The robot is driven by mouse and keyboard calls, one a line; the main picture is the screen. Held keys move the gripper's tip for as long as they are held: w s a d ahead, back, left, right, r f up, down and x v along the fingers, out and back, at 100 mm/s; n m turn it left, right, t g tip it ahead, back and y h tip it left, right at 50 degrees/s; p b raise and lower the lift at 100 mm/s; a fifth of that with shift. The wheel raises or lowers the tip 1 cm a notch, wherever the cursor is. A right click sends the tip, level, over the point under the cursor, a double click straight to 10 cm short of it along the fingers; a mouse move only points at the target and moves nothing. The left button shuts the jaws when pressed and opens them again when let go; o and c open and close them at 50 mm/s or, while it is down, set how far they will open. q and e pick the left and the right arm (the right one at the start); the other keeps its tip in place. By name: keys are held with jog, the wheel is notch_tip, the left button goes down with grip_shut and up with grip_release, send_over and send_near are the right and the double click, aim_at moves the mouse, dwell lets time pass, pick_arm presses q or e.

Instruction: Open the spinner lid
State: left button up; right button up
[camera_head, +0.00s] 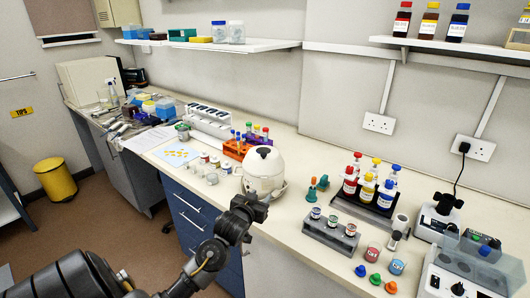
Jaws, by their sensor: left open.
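The white, round spinner (262,180) stands on the bench near the middle of the view. Its domed lid (265,158) looks shut, with a small dark spot on top. My left gripper (258,204) is at the bench's front edge, just below and in front of the spinner. It is open and holds nothing that I can see. It hides part of the spinner's lower front, and I cannot tell whether it touches it. My right gripper is out of view.
An orange rack (236,151) with tubes stands behind the spinner. Small jars (212,178) stand to its left. To the right are a grey vial rack (330,236), a bottle rack (366,208) and loose coloured caps (375,279). A shelf (205,43) hangs above.

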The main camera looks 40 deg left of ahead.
aim_at(263, 154)
pick_arm(q)
jog(key=w+a+r+n+t+y, duration=0.1)
jog(key=w+a+r+t+y, duration=0.15)
jog(key=a+r, duration=0.45)
jog(key=shift+h, duration=0.35)
jog(key=w+p, duration=0.1)
jog(key=w, duration=0.2)
jog(key=w+r+p, duration=0.1)
jog(key=w, duration=0.2)
jog(key=w+a+p, duration=0.1)
jog(key=w, duration=0.3)
jog(key=shift+r, duration=0.3)
jog(key=shift+w+a+f, duration=0.1)
jog(key=shift+w+a, duration=0.05)
jog(key=shift+w, duration=0.35)
jog(key=shift+c, duration=0.4)
grip_shut()
